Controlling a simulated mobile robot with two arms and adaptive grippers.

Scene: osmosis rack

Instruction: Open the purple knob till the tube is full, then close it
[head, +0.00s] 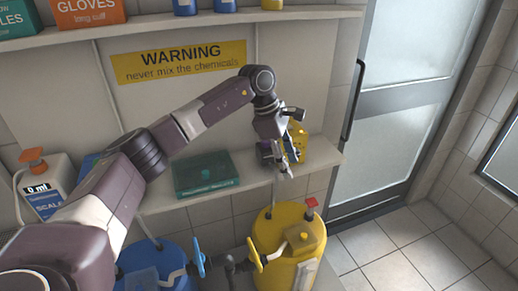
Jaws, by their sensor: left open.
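My left gripper (285,168) is open, over the right part of the lower shelf and above the yellow barrel. A small dark purple shape (264,152) shows just left of the gripper, partly covered by it. I cannot tell whether it is the purple knob. I cannot make out a tube to be filled; my left arm crosses much of the left side and hides things there. My right gripper is not in view.
A yellow barrel (299,270) with a red valve (311,205) and a blue barrel (165,260) stand below the lower shelf, with pipes between them. A teal box (206,174) and yellow bottle (299,139) are on that shelf. The tiled floor (420,245) at right is clear.

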